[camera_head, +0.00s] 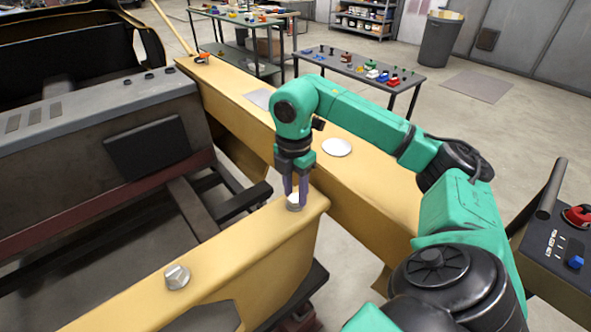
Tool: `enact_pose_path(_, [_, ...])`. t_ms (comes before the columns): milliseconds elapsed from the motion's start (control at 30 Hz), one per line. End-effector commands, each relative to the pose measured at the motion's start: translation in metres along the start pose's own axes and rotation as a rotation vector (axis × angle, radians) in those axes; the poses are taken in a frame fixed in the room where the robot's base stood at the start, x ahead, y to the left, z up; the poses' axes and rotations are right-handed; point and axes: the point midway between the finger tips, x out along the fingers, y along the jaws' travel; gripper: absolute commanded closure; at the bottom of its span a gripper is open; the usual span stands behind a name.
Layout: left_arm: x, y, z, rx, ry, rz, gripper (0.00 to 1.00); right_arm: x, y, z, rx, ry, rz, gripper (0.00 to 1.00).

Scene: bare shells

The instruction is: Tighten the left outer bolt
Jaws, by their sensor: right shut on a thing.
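Two bolts show on the yellow beam (243,237) in the head view. A silver bolt (177,276) with a raised grip on its head stands upright near the beam's lower left. A second bolt (294,206) sits near the beam's right end. My right gripper (295,192) points straight down, its fingers shut around the top of this second bolt. The fingers hide part of that bolt's head. My left gripper is not in view.
A white disc (337,147) lies on the long yellow rail (262,110) behind my right arm. A grey metal housing (95,125) is at left. A control panel (560,245) with a red button stands at right. Tables with small parts are at the back.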

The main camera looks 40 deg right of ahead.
Motion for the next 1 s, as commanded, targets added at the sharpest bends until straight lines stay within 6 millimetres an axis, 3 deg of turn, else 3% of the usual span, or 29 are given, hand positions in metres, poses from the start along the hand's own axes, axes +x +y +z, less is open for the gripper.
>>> enact_pose_path(433, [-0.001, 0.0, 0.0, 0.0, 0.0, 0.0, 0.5, -0.003, 0.002, 0.0, 0.012, 0.001, 0.011, 1.0])
enact_pose_path(467, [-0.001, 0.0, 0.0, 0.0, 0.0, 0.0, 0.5, -0.003, 0.002, 0.0, 0.012, 0.001, 0.011, 0.48])
enact_pose_path(500, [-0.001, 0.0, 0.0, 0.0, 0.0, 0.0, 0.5, -0.003, 0.002, 0.0, 0.012, 0.001, 0.01, 0.33])
enact_pose_path(533, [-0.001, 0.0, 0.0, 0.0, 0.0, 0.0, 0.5, -0.003, 0.001, 0.0, 0.011, 0.001, 0.009, 0.28])
enact_pose_path(867, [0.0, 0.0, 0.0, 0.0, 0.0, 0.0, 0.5, -0.003, 0.001, 0.0, 0.01, 0.001, 0.004, 0.28])
enact_pose_path(1000, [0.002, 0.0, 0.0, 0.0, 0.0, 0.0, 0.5, -0.02, 0.002, -0.001, 0.009, 0.002, 0.007, 0.28])
